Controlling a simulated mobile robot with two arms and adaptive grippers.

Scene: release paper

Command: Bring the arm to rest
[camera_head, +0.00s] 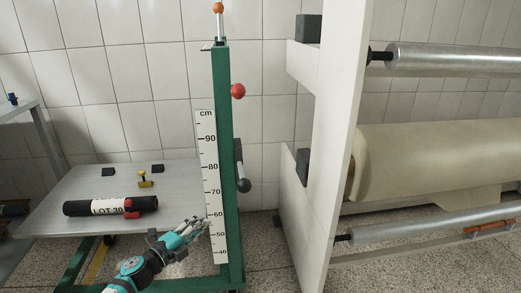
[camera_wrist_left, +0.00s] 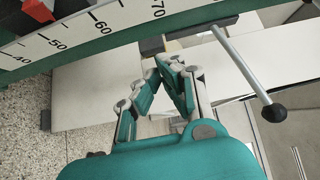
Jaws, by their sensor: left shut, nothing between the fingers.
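My left arm reaches in from the bottom of the head view. Its teal and grey left gripper (camera_head: 200,224) is shut and empty, low in front of the green post (camera_head: 232,150) with the white cm scale (camera_head: 207,160). In the left wrist view the gripper's fingers (camera_wrist_left: 166,66) are together with nothing between them. The scale (camera_wrist_left: 110,20) runs across the top there. A grey lever (camera_wrist_left: 240,62) with a black ball knob (camera_wrist_left: 274,113) is to the right of the fingers, apart from them. My right gripper is not in view.
A grey table (camera_head: 50,190) at left holds a black roll (camera_head: 85,208) marked LOT 39 and small black and yellow pieces. The post bears a red knob (camera_head: 238,91). A white frame (camera_head: 335,120) with a large cream roll (camera_head: 440,158) stands at right.

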